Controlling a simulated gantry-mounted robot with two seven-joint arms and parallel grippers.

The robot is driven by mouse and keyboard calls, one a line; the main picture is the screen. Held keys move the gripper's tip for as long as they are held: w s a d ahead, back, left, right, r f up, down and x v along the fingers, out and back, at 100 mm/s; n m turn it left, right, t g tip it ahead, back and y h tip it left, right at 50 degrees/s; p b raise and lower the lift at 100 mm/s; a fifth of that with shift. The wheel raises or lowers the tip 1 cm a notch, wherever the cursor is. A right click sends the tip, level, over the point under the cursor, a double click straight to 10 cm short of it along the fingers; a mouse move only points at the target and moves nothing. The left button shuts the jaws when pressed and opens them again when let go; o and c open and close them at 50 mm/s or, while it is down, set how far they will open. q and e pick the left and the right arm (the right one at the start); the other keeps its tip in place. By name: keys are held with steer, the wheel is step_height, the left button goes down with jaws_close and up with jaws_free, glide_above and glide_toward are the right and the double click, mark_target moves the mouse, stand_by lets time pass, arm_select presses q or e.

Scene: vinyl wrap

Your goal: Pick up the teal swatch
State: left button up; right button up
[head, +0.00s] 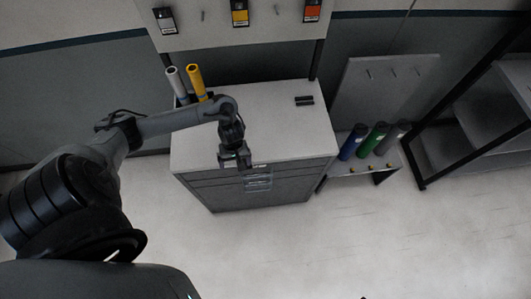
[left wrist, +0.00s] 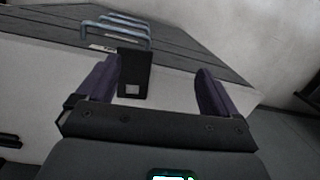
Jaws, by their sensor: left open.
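My left gripper (head: 235,160) hangs at the front edge of the cabinet top, pointing down. In the left wrist view its two dark purple fingers (left wrist: 156,82) are spread apart. In the head view the gripper hides that spot. My right gripper is not in view.
The cabinet top (head: 275,120) is mostly clear, with small black bars (head: 304,100) and white and yellow rolls (head: 195,82) at the back. Drawer handles (head: 258,182) stick out in front. Grey, yellow and orange swatches (head: 240,14) hang on the board. Blue, green and grey rolls (head: 374,138) stand right.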

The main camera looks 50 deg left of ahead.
arm_select(q)
steer(key=shift+t+y, duration=0.4)
steer(key=shift+t, duration=0.2)
steer(key=w+a, duration=0.1)
steer(key=w+a+b, duration=0.1)
steer(key=w, duration=0.1)
steer(key=w+a+f+b, duration=0.1)
steer(key=w, duration=0.1)
steer(key=shift+w+a, duration=0.15)
steer(key=shift+f+b, duration=0.65)
steer(key=shift+f, duration=2.7)
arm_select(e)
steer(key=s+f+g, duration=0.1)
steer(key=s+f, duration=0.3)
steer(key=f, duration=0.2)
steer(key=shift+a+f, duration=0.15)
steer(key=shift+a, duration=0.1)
arm_select(q)
steer(key=c, duration=1.1)
